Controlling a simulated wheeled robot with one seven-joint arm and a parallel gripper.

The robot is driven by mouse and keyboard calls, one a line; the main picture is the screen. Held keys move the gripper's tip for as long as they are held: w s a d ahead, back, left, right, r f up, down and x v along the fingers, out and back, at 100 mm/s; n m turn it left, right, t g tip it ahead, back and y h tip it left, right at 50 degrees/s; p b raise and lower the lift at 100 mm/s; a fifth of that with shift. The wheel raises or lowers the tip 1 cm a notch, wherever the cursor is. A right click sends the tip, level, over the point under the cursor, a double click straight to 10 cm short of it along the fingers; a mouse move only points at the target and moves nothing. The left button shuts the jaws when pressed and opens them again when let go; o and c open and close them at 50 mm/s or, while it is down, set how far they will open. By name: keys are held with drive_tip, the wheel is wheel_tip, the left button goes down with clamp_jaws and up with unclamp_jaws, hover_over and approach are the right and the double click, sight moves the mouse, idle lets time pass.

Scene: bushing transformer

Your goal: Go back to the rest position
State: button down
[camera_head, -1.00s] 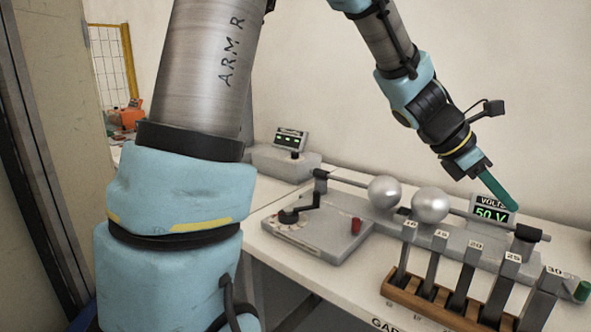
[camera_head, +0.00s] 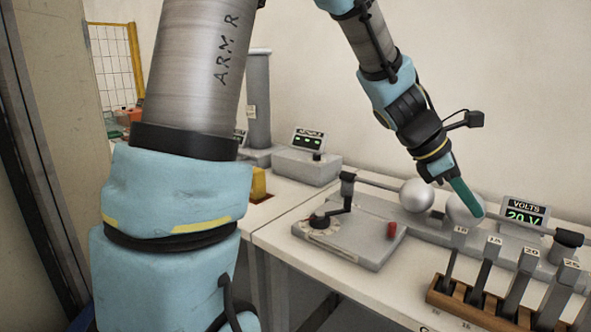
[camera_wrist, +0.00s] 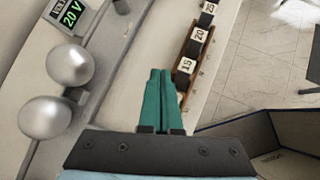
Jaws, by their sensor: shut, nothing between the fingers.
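My gripper (camera_head: 480,215) has green fingers that are closed together with nothing between them. It hangs in the air above the bench, in front of the right metal sphere (camera_head: 462,207) in the head view. In the wrist view the fingers (camera_wrist: 160,75) lie side by side, pointing up the picture. The two silver spheres show at the left of that view (camera_wrist: 70,63), apart from the fingers. The voltage display (camera_head: 524,213) reads 20 V.
A wooden rack (camera_head: 470,304) holds several numbered upright gauges at the front right. A grey base plate (camera_head: 350,232) with a crank and red knob stands at the bench's left. A small meter box (camera_head: 307,165) stands behind. The air above the bench is free.

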drive_tip(key=w+a+f+m+t+y, duration=0.1)
drive_tip(key=w+a+f+m+y, duration=0.3)
drive_tip(key=a, duration=0.9)
drive_tip(key=s+a+f+m+t+y, duration=0.15)
drive_tip(key=a+m, duration=0.35)
drive_tip(key=a, duration=0.7)
drive_tip(key=w+a+f+m+t+y, duration=0.25)
drive_tip(key=a+f+m, duration=0.2)
drive_tip(key=a, duration=0.85)
wheel_tip(320, 180, down, 8)
drive_tip(key=s+m+g+b, duration=0.1)
drive_tip(key=s+b, duration=0.1)
drive_tip(key=b, duration=0.6)
drive_tip(key=shift+a+g, duration=0.2)
drive_tip(key=shift+g, duration=0.2)
